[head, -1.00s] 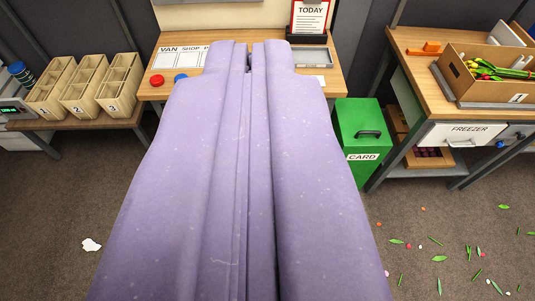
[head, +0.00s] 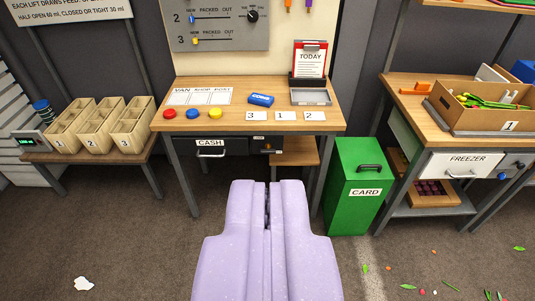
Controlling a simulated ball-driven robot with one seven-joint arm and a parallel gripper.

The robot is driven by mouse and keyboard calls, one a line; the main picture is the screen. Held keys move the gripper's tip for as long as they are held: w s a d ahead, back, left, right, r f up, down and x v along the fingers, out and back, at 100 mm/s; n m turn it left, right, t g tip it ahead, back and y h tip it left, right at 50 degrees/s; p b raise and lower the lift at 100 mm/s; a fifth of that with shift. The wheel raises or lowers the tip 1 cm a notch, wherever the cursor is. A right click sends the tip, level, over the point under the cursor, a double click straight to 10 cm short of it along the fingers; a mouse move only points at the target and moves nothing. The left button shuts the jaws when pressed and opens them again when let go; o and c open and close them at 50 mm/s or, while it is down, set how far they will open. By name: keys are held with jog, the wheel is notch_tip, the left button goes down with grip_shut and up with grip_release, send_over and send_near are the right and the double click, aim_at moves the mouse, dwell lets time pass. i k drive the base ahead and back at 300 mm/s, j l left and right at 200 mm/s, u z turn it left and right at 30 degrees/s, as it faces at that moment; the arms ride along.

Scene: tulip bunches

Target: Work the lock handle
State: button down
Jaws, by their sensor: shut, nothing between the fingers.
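My gripper (head: 267,187) is lilac, shut and empty, in the lower middle of the head view. It points towards the wooden desk, and its tips show below the desk's drawer. The drawer marked CASH (head: 210,147) has a pale pull handle. Right of it is a dark panel with a small lever (head: 270,151), which may be a lock handle; it is too small to tell how it is turned. The white drawer marked FREEZER (head: 468,165) at the right has a dark panel beside it with a blue knob (head: 502,175). I cannot tell which is the lock handle.
A green CARD bin (head: 352,190) stands right of the wooden desk (head: 240,124). Wooden bins (head: 130,130) stand on a low bench at the left. A cardboard box (head: 480,115) of tulips sits at the right. Leaf scraps lie on the floor, which is clear before the desk.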

aim_at(268, 150)
jog(key=i+l+u, duration=0.4)
jog(key=i, duration=0.35)
jog(key=i+l+u, duration=0.4)
jog(key=i+l, duration=0.25)
jog(key=i+l+u, duration=0.1)
jog(key=i+l, duration=0.2)
jog(key=i+l+u, duration=0.1)
jog(key=i+l, duration=0.15)
jog(key=l, duration=0.15)
jog(key=i+l+u, duration=0.15)
jog(key=i+l, duration=0.15)
jog(key=l, duration=0.1)
